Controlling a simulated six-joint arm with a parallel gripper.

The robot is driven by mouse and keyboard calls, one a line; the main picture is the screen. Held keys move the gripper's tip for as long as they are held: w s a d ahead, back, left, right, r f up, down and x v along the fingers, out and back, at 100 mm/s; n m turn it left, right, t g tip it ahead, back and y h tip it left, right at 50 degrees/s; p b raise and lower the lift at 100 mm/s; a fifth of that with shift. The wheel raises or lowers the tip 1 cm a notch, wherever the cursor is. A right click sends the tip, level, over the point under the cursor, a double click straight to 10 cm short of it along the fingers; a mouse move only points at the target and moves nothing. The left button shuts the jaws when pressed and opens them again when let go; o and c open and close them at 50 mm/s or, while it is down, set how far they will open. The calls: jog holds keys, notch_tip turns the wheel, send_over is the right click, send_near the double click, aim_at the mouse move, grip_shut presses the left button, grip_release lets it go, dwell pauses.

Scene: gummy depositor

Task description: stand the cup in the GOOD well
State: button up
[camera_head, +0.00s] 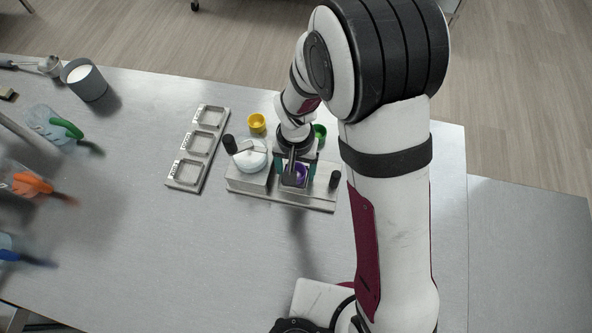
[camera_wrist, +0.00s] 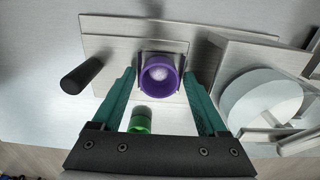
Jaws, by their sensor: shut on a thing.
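The purple cup (camera_head: 299,174) is at the depositor, below my gripper (camera_head: 294,170). In the wrist view the purple cup (camera_wrist: 147,83) shows its open mouth between the two green fingertips of my gripper (camera_wrist: 160,76), which is shut on it. The cup looks upright, with pale contents inside, and a metal holder edge borders it. Whether its base touches the depositor plate is hidden. A metal rack (camera_head: 170,184) with three square wells in a row stands left of the depositor. All three wells look empty.
The depositor (camera_head: 248,184) has a white round hopper and black knobs (camera_head: 335,179). A yellow cup (camera_head: 257,123) and a green cup (camera_head: 319,131) stand behind it. A grey beaker (camera_head: 88,84) and several coloured-handled tools lie far left.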

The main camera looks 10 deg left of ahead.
jog(key=shift+c, duration=1.1)
jog(key=o, duration=1.3)
jog(key=shift+r, duration=0.4)
grip_shut()
